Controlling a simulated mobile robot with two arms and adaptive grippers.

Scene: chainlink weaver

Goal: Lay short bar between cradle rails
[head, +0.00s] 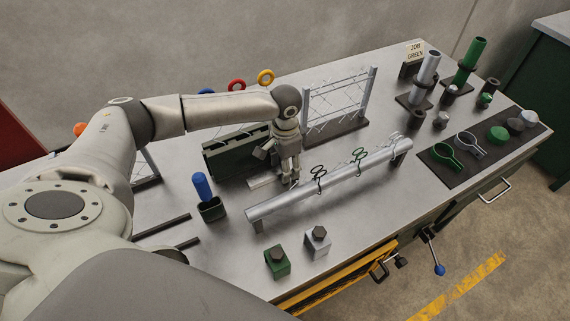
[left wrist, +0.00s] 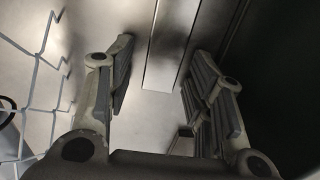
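A short pale metal bar (head: 262,181) lies on the bench in front of the dark green box. My left gripper (head: 291,180) points down beside its right end, behind the long silver pipe. In the left wrist view the gripper (left wrist: 160,95) has its fingers wide apart. A pale flat bar (left wrist: 172,45) shows between and beyond them, with no finger touching it. Two dark parallel rails (head: 161,226) lie on the bench at the lower left, partly hidden by my arm. I cannot tell whether they are the cradle rails. My right gripper is out of view.
A long silver pipe (head: 330,183) with wire hooks stands just in front of the gripper. The dark green box (head: 228,155) and a chain-link panel (head: 338,98) stand behind. A blue-handled tool in a cup (head: 211,209) is left; two small blocks (head: 278,262) are in front.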

